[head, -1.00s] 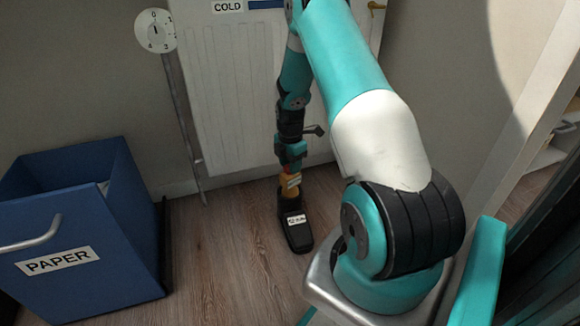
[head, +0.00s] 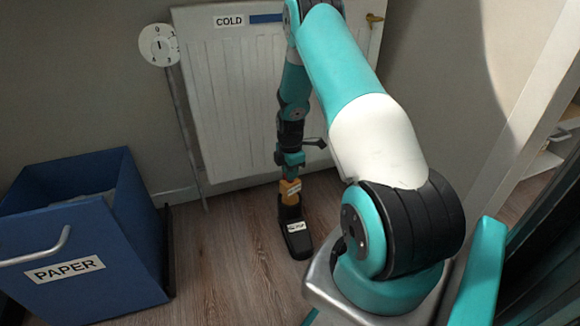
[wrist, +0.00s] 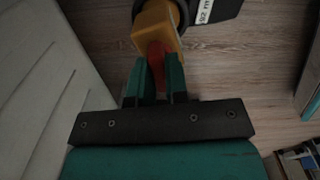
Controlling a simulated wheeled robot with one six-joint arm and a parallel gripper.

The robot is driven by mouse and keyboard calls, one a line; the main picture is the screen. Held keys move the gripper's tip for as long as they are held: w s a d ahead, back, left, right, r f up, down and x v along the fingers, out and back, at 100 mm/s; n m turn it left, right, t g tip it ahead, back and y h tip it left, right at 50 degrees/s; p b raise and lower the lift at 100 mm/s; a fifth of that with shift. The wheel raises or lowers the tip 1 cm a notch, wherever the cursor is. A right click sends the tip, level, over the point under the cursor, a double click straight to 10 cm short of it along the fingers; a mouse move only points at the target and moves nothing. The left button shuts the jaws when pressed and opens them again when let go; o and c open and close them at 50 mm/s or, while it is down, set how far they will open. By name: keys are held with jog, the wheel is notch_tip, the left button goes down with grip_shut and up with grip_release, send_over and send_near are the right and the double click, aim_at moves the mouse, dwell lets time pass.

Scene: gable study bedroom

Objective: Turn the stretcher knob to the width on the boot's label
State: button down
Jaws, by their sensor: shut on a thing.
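The boot (head: 295,227) is black and stands on the floor in front of the radiator, with a white label (head: 296,227) on its front part. The label's text is too small to read surely. A yellow-orange stretcher piece (head: 291,193) rises from the boot's top, with a pale strip of small marks on it. In the wrist view my gripper (wrist: 160,68) has its two teal fingers shut on the red knob (wrist: 157,55) of the stretcher (wrist: 158,27). The boot (wrist: 225,8) is partly cut off at the top there, its label (wrist: 204,11) turned sideways.
A white radiator (head: 235,110) marked COLD stands close behind the boot. A blue PAPER bin (head: 90,235) is at left. A round white numbered dial (head: 159,45) hangs on the wall. The wood floor (head: 225,250) between bin and boot is clear.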

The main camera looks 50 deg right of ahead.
jog(key=m+p, duration=0.3)
jog(key=p, duration=0.1)
jog(key=shift+r+m, duration=0.25)
jog(key=shift+m, duration=0.15)
jog(key=m+p, duration=0.3)
jog(key=m, duration=0.1)
jog(key=shift+m+p, duration=0.3)
jog(key=shift+p, duration=0.1)
jog(key=m+p, duration=0.2)
jog(key=m, duration=0.1)
jog(key=shift+f+m, duration=0.1)
jog(key=shift+m, duration=0.2)
jog(key=m+p, duration=0.2)
jog(key=m, duration=0.2)
jog(key=shift+m, duration=0.3)
jog(key=m+p, duration=0.1)
jog(key=m, duration=0.3)
jog(key=shift+f+p, duration=0.1)
jog(key=shift+p, duration=0.2)
jog(key=m+p, duration=0.1)
jog(key=m, duration=0.8)
jog(key=shift+p, duration=0.35)
jog(key=shift+m, duration=2)
